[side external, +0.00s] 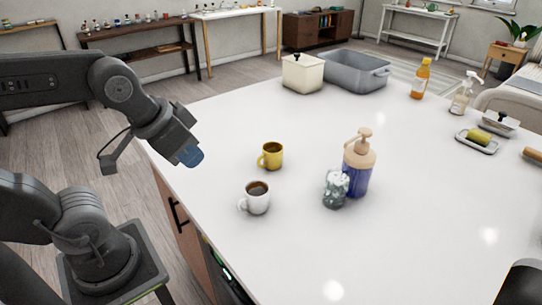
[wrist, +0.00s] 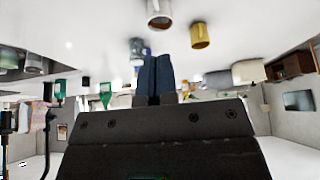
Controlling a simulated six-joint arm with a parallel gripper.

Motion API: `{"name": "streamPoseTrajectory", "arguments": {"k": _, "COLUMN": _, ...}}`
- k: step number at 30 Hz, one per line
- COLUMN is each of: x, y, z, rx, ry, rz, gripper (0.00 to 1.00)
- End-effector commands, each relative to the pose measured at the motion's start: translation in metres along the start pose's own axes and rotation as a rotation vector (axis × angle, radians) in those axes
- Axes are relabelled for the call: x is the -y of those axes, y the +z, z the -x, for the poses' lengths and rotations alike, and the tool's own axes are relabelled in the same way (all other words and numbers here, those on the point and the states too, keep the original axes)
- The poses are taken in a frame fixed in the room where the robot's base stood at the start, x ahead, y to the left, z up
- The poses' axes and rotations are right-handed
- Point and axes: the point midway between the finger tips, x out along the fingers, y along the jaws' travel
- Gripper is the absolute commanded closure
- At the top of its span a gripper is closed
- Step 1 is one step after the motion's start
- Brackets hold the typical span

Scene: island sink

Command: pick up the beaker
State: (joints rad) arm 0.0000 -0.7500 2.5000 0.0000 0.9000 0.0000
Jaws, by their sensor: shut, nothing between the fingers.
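My gripper (side external: 192,157) is shut and empty, above the left edge of the white counter in the side view. Its blue fingers (wrist: 156,72) lie together in the wrist view, which is upside down. I cannot tell for certain which thing is the beaker. A grey-green, speckled cup-like vessel (side external: 336,189) stands on the counter right of my gripper, close against a purple pump bottle with a tan top (side external: 358,168). Both are apart from my gripper. In the wrist view the fingers partly hide the things behind them.
A cream canister (side external: 302,74) and grey basin (side external: 345,72) stand at the back. The counter's front middle (side external: 400,250) is clear.

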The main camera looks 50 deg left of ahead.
Motion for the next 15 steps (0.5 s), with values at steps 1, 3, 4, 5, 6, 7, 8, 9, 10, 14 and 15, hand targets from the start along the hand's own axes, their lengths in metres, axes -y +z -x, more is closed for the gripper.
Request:
{"name": "streamPoseTrajectory", "arguments": {"k": 1, "x": 0.0000, "y": 0.0000, "z": 0.0000, "rx": 0.000, "ry": 0.000, "rz": 0.000, "gripper": 0.96}}
{"name": "streamPoseTrajectory", "arguments": {"k": 3, "x": 0.0000, "y": 0.0000, "z": 0.0000, "rx": 0.000, "ry": 0.000, "rz": 0.000, "gripper": 0.89}}
{"name": "streamPoseTrajectory", "arguments": {"k": 4, "x": 0.0000, "y": 0.0000, "z": 0.0000, "rx": 0.000, "ry": 0.000, "rz": 0.000, "gripper": 0.87}}
{"name": "streamPoseTrajectory", "arguments": {"k": 5, "x": 0.0000, "y": 0.0000, "z": 0.0000, "rx": 0.000, "ry": 0.000, "rz": 0.000, "gripper": 0.84}}
{"name": "streamPoseTrajectory", "arguments": {"k": 6, "x": 0.0000, "y": 0.0000, "z": 0.0000, "rx": 0.000, "ry": 0.000, "rz": 0.000, "gripper": 0.80}}
{"name": "streamPoseTrajectory", "arguments": {"k": 7, "x": 0.0000, "y": 0.0000, "z": 0.0000, "rx": 0.000, "ry": 0.000, "rz": 0.000, "gripper": 0.77}}
{"name": "streamPoseTrajectory", "arguments": {"k": 8, "x": 0.0000, "y": 0.0000, "z": 0.0000, "rx": 0.000, "ry": 0.000, "rz": 0.000, "gripper": 0.74}}
{"name": "streamPoseTrajectory", "arguments": {"k": 9, "x": 0.0000, "y": 0.0000, "z": 0.0000, "rx": 0.000, "ry": 0.000, "rz": 0.000, "gripper": 0.70}}
{"name": "streamPoseTrajectory", "arguments": {"k": 10, "x": 0.0000, "y": 0.0000, "z": 0.0000, "rx": 0.000, "ry": 0.000, "rz": 0.000, "gripper": 0.67}}
{"name": "streamPoseTrajectory", "arguments": {"k": 14, "x": 0.0000, "y": 0.0000, "z": 0.0000, "rx": 0.000, "ry": 0.000, "rz": 0.000, "gripper": 0.55}}
{"name": "streamPoseTrajectory", "arguments": {"k": 15, "x": 0.0000, "y": 0.0000, "z": 0.0000, "rx": 0.000, "ry": 0.000, "rz": 0.000, "gripper": 0.51}}
